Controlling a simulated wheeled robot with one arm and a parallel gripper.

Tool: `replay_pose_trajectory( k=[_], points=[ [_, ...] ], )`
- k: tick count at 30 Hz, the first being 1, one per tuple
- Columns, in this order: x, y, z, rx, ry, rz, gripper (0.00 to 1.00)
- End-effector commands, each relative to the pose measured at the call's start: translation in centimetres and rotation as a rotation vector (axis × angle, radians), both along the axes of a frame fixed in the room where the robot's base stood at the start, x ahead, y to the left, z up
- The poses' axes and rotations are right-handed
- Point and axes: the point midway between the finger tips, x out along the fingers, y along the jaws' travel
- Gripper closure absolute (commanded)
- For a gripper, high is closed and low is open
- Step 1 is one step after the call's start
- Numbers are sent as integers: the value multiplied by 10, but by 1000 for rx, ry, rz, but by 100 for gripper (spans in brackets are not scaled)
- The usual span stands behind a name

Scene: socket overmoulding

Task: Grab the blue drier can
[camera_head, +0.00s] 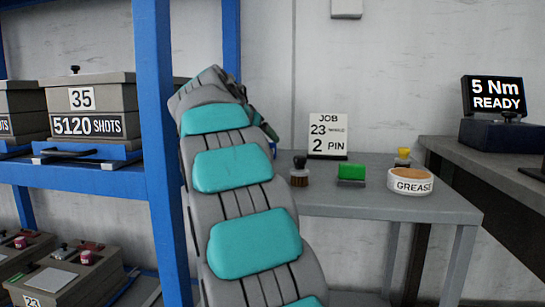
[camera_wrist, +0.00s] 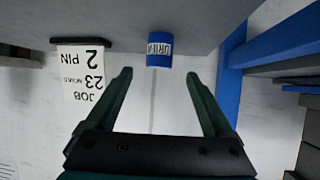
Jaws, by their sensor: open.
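The blue drier can (camera_wrist: 159,49) stands on the grey bench, seen upside down in the wrist view, with a white label reading DRIER. In the head view only a thin blue sliver (camera_head: 273,148) beside my arm seems to be the can; the rest is hidden. My gripper (camera_wrist: 158,75) is open and empty. Its two dark green fingers point toward the can, which appears between and beyond their tips, apart from both. In the head view my gripper is mostly hidden behind my arm.
On the bench (camera_head: 330,203) are a job card (camera_head: 328,135), a brush (camera_head: 299,172), a green block (camera_head: 351,173), a grease tub (camera_head: 410,181) and a yellow-topped item (camera_head: 403,156). A blue rack post (camera_head: 160,150) stands close left of my arm, also near in the wrist view (camera_wrist: 228,100).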

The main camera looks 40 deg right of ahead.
Motion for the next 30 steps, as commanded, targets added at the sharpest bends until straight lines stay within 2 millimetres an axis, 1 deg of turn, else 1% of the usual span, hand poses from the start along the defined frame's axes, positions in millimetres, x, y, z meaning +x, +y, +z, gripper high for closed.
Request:
replay_pose_trajectory(
  k=[3, 10, 15, 18, 21, 26, 30],
  points=[
    [5, -10, -6, 1, 0, 0, 14],
    [13, -24, -14, 1, 0, 0, 14],
    [23, -43, -26, 2, 3, 0, 14],
    [28, -52, -30, 1, 0, 1, 14],
    [30, -57, -31, 1, -1, 0, 14],
    [30, -56, -31, 0, 0, 1, 14],
    [30, -56, -31, 0, 0, 0, 28]
  ],
)
